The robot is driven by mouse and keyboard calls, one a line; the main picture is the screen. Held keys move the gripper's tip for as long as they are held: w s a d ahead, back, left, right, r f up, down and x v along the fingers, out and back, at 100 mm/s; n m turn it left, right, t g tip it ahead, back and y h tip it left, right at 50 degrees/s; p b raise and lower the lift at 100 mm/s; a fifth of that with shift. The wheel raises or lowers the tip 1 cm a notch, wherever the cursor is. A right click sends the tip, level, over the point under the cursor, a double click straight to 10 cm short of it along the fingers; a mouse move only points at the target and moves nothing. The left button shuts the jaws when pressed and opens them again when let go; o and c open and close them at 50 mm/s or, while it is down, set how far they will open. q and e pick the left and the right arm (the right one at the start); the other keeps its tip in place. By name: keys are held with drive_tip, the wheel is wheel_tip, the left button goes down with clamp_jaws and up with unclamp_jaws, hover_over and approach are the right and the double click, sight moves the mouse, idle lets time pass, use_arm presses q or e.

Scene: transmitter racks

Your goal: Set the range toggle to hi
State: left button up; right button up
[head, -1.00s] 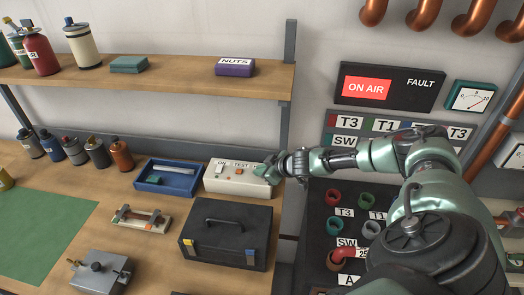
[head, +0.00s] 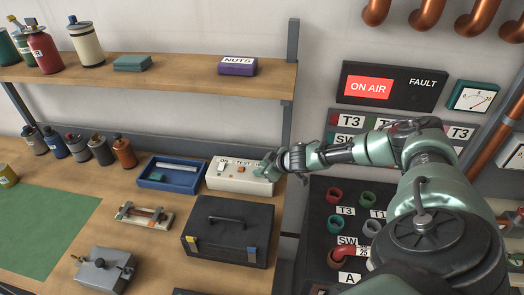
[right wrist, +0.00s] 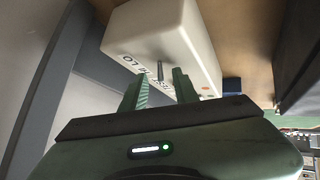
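A white test box (head: 232,185) with an ON / TEST label and a small orange-red button (head: 241,170) sits at the back right of the bench. My right gripper (head: 265,165) is at the right end of its top. In the right wrist view the white box (right wrist: 190,28) shows upside down, with lettering that includes LO. A thin metal toggle lever (right wrist: 160,71) stands out from its face, between the two green fingers of my right gripper (right wrist: 164,78). The fingers are apart, with a gap on each side of the lever. My left gripper is not in view.
A blue tray (head: 150,184) lies left of the box, and a black toolbox (head: 200,225) stands in front. A shelf (head: 160,80) runs above. The black panel with coloured sockets (head: 322,215) is to the right.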

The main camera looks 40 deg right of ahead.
drive_tip(key=shift+s+r, duration=0.25)
drive_tip(key=shift+s, duration=0.15)
drive_tip(key=b+v, duration=0.1)
drive_tip(key=v, duration=0.5)
drive_tip(key=shift+s+b, duration=0.1)
drive_tip(key=shift+b, duration=0.25)
drive_tip(key=shift+s+r, duration=0.2)
drive_tip(key=shift+r, duration=0.15)
